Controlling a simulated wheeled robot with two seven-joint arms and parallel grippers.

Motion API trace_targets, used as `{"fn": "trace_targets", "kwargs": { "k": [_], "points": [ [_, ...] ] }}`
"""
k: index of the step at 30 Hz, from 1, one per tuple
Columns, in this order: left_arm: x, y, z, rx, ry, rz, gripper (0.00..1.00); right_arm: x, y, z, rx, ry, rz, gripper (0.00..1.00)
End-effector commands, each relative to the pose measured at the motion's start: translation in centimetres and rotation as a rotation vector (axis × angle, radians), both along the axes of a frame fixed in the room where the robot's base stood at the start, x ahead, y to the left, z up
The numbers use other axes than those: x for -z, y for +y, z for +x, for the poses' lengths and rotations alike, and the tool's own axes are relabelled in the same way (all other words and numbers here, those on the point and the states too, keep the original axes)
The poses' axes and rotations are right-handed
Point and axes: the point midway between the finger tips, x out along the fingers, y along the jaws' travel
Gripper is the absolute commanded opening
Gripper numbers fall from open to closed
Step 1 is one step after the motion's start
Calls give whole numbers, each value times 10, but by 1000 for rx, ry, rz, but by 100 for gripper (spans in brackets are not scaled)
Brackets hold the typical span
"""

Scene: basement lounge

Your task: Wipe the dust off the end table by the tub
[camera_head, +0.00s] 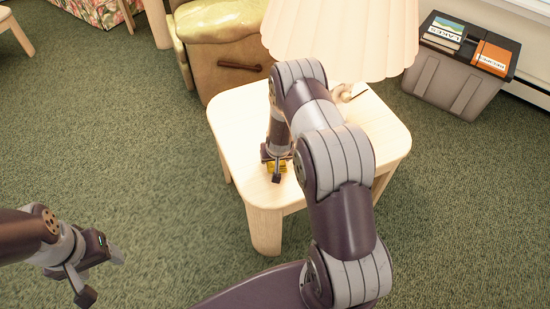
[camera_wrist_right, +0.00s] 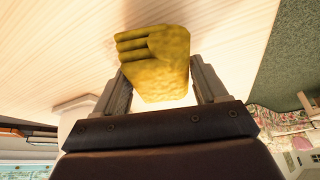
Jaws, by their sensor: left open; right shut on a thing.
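The end table (camera_head: 236,110) is pale wood with rounded corners and stands on green carpet. A grey tub (camera_head: 450,80) with a black lid is at the upper right, beyond the table. My left gripper (camera_head: 104,276) is open and empty, above the carpet at lower left. I cannot make out dust on the table.
A lamp with a cream pleated shade (camera_head: 340,38) stands on the table's back part. A tan armchair (camera_head: 215,50) is behind the table. Books (camera_head: 443,33) and an orange item (camera_head: 492,57) lie on the tub's lid. Carpet (camera_head: 120,140) left of the table is clear.

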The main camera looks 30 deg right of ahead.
Motion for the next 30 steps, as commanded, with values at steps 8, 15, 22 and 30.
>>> {"fn": "trace_targets", "kwargs": {
  "k": [8, 15, 22, 30],
  "points": [
    [-26, 0, 0, 0, 0, 0, 66, -31, -3, 2, -4, -3, -1, 48],
    [-41, 0, 0, 0, 0, 0, 66, -49, -5, 3, -8, -3, -1, 48],
    [-41, 0, 0, 0, 0, 0, 66, -49, -5, 3, -9, -3, -1, 48],
    [-41, 0, 0, 0, 0, 0, 66, -49, -5, 3, -8, -3, -1, 48]
  ]
}}
